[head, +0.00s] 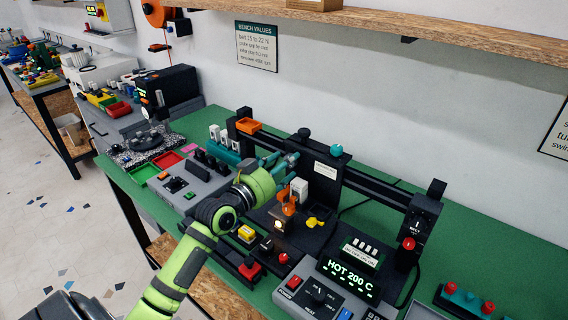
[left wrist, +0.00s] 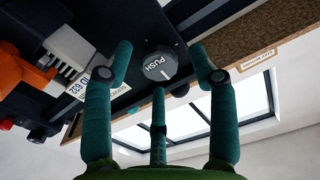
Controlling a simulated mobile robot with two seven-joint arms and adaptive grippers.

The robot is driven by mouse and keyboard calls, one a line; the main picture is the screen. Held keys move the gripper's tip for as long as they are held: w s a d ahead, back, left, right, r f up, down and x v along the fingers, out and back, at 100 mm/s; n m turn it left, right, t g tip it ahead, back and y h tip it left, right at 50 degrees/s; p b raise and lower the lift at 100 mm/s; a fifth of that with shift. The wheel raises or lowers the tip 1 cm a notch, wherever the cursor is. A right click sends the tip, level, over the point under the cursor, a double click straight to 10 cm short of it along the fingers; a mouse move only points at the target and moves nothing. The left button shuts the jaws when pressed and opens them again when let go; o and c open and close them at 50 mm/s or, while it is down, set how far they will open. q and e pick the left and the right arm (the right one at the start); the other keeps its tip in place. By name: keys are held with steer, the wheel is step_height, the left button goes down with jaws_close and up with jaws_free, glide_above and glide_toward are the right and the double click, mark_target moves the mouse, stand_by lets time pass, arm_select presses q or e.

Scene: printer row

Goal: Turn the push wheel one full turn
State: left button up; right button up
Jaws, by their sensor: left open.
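The push wheel (left wrist: 158,67) is a round grey knob lettered PUSH with a white mark, on a dark face in the left wrist view. I cannot make it out in the head view, where my gripper covers part of the dark carriage block (head: 327,170). My left gripper (head: 287,162) is open in front of that block. In the left wrist view its three teal fingers (left wrist: 161,76) are spread around the wheel in the picture, with gaps between them and it. Whether they reach its depth is unclear. My right gripper is not in view.
An orange part (head: 289,203) and a white connector block (head: 299,188) sit close beside the gripper. A dark rail (head: 385,187) runs along the back. The green bench (head: 480,255) is partly clear at right.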

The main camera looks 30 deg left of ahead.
arm_select(q)
steer(key=c, duration=1.1)
steer(key=shift+c, duration=0.2)
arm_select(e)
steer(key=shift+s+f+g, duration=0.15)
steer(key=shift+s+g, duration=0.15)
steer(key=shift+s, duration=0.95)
